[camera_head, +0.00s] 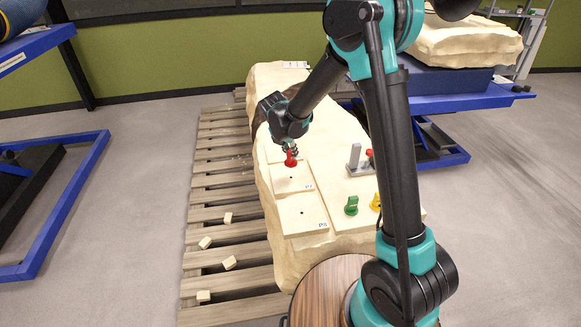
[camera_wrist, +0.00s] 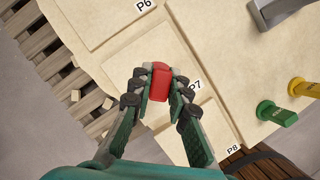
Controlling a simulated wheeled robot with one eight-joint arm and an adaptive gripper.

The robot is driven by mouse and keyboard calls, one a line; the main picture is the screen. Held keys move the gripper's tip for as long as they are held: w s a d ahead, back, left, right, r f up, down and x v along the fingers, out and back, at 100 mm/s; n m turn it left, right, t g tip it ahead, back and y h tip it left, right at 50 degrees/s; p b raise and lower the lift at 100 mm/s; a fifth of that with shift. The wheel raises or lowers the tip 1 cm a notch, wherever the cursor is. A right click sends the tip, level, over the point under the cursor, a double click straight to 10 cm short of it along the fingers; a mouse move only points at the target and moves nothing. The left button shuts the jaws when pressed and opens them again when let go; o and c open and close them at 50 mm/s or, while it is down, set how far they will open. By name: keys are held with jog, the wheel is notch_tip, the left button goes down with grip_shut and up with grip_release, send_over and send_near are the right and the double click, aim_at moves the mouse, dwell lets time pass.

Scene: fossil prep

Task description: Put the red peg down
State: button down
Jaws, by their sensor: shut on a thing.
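The red peg (camera_wrist: 159,83) is between the two fingers of my gripper (camera_wrist: 160,92), which is shut on it. In the head view the red peg (camera_head: 290,159) hangs upright under my gripper (camera_head: 290,149), over or at a flat pale board with small dark holes. In the wrist view it is by the board marked P7 (camera_wrist: 150,55). Whether the peg's lower end touches the board is hidden by the peg itself and the fingers.
A green peg (camera_head: 351,206) and a yellow peg (camera_head: 375,202) stand to the right. Small pale blocks (camera_head: 229,262) lie on the slatted pallet (camera_head: 210,200) at left.

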aim_at(290, 163)
jog(key=shift+f, duration=3.5)
jog(key=c, duration=1.5)
grip_release()
jog(key=shift+f, duration=0.1)
jog(key=shift+o, duration=0.2)
jog(key=v, duration=1.2)
